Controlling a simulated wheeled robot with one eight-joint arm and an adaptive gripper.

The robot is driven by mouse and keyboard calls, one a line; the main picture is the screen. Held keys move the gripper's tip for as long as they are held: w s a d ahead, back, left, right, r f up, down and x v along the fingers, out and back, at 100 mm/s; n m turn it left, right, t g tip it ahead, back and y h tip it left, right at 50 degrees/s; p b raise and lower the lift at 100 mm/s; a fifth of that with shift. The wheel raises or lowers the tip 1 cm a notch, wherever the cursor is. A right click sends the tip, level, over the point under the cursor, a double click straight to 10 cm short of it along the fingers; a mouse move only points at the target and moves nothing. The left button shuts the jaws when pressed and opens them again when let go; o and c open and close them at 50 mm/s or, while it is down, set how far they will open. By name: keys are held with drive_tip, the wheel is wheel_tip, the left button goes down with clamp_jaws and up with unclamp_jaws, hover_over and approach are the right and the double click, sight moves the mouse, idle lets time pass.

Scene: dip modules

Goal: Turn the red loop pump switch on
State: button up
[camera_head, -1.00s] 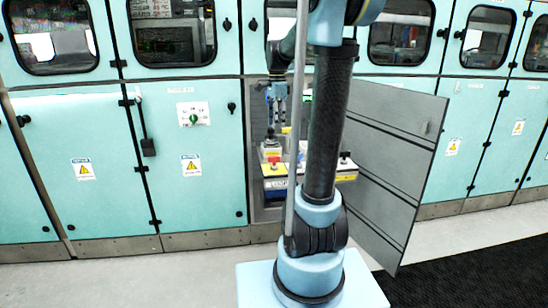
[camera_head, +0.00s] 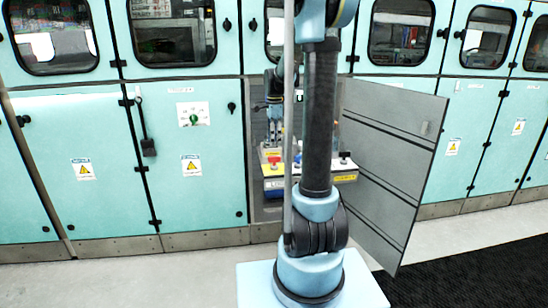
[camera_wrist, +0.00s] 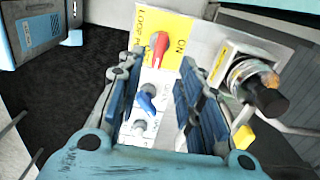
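The red switch (camera_wrist: 158,46) sits on a yellow plate (camera_wrist: 180,29) with "LOOP" lettering on its left and "ON" on its right. Its red handle lies along the plate between the two words, slightly tilted. My gripper (camera_wrist: 161,60) is open, with one blue finger pad on each side of the row of switches. The red handle shows just beyond the fingertips; I cannot tell if they touch it. In the head view the red switch (camera_head: 273,158) is small on the panel, with my gripper (camera_head: 274,136) above it.
A blue switch (camera_wrist: 146,99) and a grey knob (camera_wrist: 140,127) lie between my fingers in the wrist view. A black-tipped knob (camera_wrist: 266,96) stands close to the right finger. The open grey cabinet door (camera_head: 390,160) is right of the panel in the head view.

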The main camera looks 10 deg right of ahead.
sight(274, 162)
drive_tip(key=shift+f, duration=4)
clamp_jaws()
